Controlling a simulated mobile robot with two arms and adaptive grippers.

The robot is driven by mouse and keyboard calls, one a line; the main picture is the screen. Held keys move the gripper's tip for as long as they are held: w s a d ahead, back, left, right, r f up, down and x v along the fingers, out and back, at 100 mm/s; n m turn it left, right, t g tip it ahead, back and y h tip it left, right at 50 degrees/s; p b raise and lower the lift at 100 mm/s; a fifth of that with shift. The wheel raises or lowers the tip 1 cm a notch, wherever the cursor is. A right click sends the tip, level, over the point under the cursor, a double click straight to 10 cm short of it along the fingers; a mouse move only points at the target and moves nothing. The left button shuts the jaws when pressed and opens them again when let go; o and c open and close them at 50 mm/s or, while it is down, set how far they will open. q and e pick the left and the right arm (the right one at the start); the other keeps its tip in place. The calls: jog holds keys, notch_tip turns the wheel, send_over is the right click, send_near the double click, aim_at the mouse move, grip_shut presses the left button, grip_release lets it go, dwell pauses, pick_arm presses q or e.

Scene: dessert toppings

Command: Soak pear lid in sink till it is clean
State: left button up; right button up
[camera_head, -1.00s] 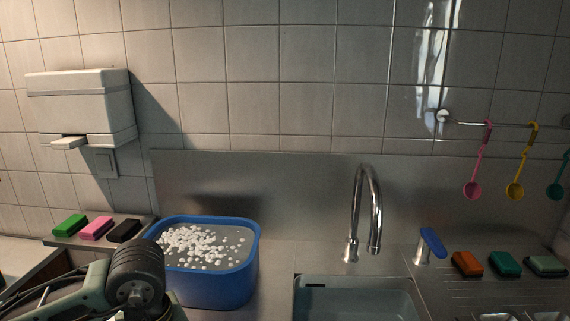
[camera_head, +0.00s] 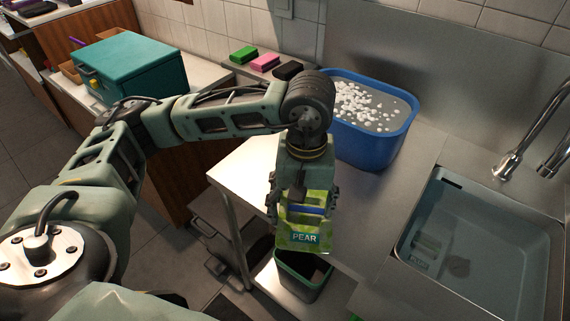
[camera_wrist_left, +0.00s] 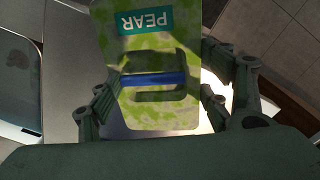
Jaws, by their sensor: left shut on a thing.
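The pear lid (camera_head: 301,241) is a light-green patterned piece with a blue handle bar and a teal PEAR label. My right gripper is not in view.
A blue tub (camera_head: 372,148) with white floating bits stands on the counter behind the left gripper. The faucet (camera_head: 530,135) rises behind the sink. A teal box (camera_head: 130,65) and sponges (camera_head: 265,62) sit at the back left. A bin (camera_head: 303,275) stands below the counter edge.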

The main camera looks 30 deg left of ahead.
pick_arm(q)
jog(key=w+n, duration=0.2)
jog(key=n, duration=0.2)
jog(key=w+r+n, duration=0.1)
jog(key=w+n, duration=0.1)
jog(key=n, duration=0.2)
jog(key=w+r+n, duration=0.1)
jog(key=n, duration=0.3)
jog(key=shift+w, duration=0.4)
jog(key=w+r+n, duration=0.3)
jog(key=w+n, duration=0.3)
jog(key=n, duration=1.1)
jog(key=shift+w+a+n, duration=0.15)
jog(key=shift+a+n, duration=0.15)
jog(key=a+f+p, duration=0.1)
jog(key=a+f, duration=0.1)
jog(key=a, duration=0.1)
jog(key=a+f+p, duration=0.1)
jog(key=a+f, duration=0.1)
jog(key=a, duration=0.2)
jog(key=a+f+p, duration=0.1)
jog(key=a+f, duration=0.2)
jog(key=a, duration=0.1)
jog(key=shift+s+a, duration=0.2)
jog(key=shift+a, duration=0.05)
jog(key=shift+a+f+p, duration=0.1)
jog(key=shift+f+p, duration=0.6)
jog(key=shift+f, duration=1.15)
jog(key=o, duration=1.1)
